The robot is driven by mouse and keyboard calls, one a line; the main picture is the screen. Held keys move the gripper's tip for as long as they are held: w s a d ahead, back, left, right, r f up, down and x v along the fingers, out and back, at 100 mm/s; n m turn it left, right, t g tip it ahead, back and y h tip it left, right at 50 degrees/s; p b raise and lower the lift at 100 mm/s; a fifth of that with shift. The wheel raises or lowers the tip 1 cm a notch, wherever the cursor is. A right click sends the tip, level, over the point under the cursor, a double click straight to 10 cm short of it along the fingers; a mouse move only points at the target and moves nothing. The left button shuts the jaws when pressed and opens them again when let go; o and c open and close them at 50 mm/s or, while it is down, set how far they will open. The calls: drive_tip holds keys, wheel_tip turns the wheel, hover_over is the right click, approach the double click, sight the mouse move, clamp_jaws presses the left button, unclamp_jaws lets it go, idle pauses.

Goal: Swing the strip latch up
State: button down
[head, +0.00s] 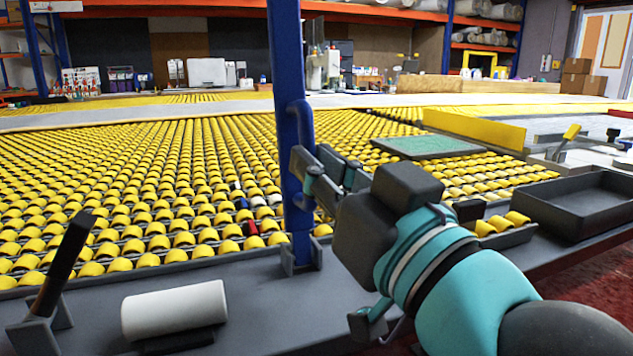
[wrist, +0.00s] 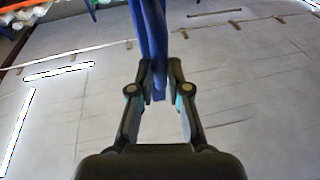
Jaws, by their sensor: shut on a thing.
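The strip latch appears to be the tall blue bar (head: 290,200) with a curved blue handle (head: 304,124) on its side. The bar stands nearly upright in the head view, its foot in a small dark bracket (head: 301,258) on the grey bench edge. My gripper (head: 314,162) is at the lower part of the handle, right beside the bar. In the wrist view, the fingers (wrist: 159,76) close on the blue handle (wrist: 156,45) from both sides. The exact contact is partly hidden by the fingers in the head view. The bar's top runs out of the picture.
A white roll (head: 174,309) lies on a dark holder at the front left, beside a dark lever (head: 64,262) in a bracket. Yellow rollers (head: 130,185) fill the table behind. A grey tray (head: 580,203) and a green pad (head: 428,147) are at the right.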

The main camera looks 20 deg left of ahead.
drive_tip(key=shift+s+d+f+b, duration=0.15)
drive_tip(key=shift+s+f+b, duration=0.15)
drive_tip(key=shift+b, duration=0.45)
drive_tip(key=c, duration=1.1)
unclamp_jaws()
drive_tip(key=shift+r, duration=0.1)
drive_tip(key=shift+c, duration=0.2)
drive_tip(key=v, duration=0.7)
drive_tip(key=shift+d, duration=0.2)
drive_tip(key=shift+s, duration=0.15)
drive_tip(key=shift+s, duration=0.1)
